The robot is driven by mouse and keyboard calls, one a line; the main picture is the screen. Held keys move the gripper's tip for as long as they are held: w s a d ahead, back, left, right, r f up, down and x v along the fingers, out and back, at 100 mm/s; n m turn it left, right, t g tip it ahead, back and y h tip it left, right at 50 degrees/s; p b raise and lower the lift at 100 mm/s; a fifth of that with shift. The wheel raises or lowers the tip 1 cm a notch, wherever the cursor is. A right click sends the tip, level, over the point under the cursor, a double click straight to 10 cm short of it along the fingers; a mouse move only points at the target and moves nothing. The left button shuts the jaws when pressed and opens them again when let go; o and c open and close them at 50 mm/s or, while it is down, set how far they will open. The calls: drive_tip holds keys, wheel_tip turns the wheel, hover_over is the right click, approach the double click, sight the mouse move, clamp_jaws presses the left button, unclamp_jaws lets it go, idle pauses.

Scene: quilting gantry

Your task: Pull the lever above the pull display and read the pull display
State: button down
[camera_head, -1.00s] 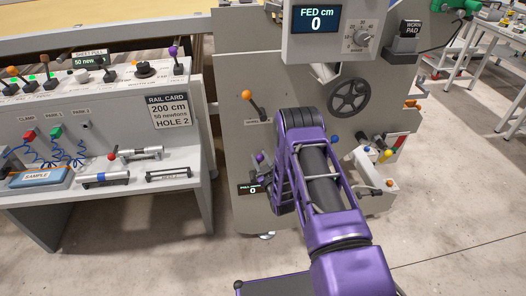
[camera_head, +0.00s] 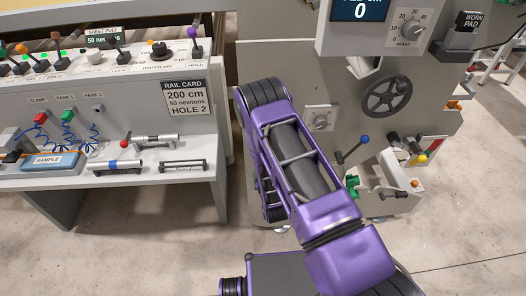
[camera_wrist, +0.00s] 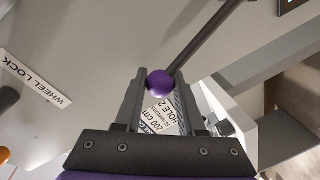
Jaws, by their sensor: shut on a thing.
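In the wrist view, my gripper (camera_wrist: 164,78) is shut on the purple ball knob (camera_wrist: 159,83) of a lever. The lever's dark rod (camera_wrist: 203,37) runs from the knob up to the right. In the head view, my purple arm covers the lower left of the grey machine side panel (camera_head: 345,90), so the gripper and this lever are hidden there.
A console bench (camera_head: 110,175) with a rail card (camera_head: 186,98) stands close on the left. A blue-knobbed lever (camera_head: 353,148), a black handwheel (camera_head: 387,95) and a dial plate (camera_head: 320,119) are on the panel right of my arm. Open floor lies in front.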

drive_tip(key=shift+a+f, duration=0.1)
drive_tip(key=shift+a, duration=0.1)
drive_tip(key=c, duration=0.5)
unclamp_jaws()
drive_tip(key=shift+s, duration=0.1)
drive_tip(key=s+d+r, duration=0.2)
drive_tip(key=s, duration=1.5)
drive_tip(key=shift+r, duration=0.1)
